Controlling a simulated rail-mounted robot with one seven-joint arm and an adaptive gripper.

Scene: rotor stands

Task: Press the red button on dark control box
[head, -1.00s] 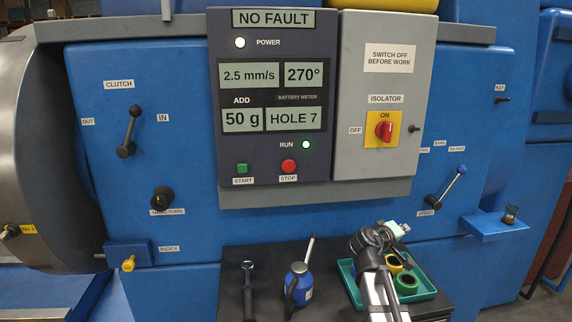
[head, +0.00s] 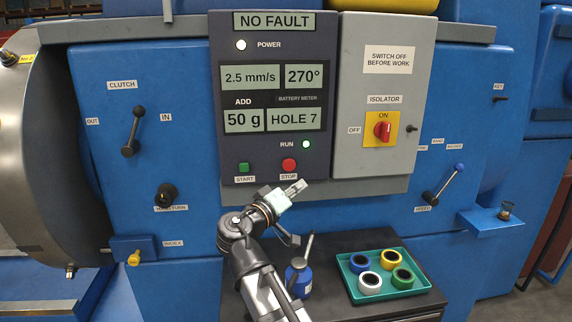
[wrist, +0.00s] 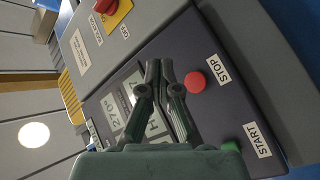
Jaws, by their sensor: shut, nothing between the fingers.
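The dark control box (head: 270,75) stands upright on the blue machine. Its red button (head: 289,165), labelled STOP, is at the lower right of the panel, with the green START button (head: 243,168) to its left. My gripper (head: 298,188) is shut and empty, just below the red button in the head view and apart from it. In the wrist view the fingertips (wrist: 160,66) point towards the panel, and the red button (wrist: 195,82) shows uncovered just right of them. The green button (wrist: 231,146) is lower right there.
The grey isolator box (head: 385,75) with a red switch (head: 383,128) adjoins the panel on the right. Below, a dark bench holds a teal tray (head: 388,292) with several coloured rings and a blue oil can (head: 299,280). A clutch lever (head: 131,135) is at left.

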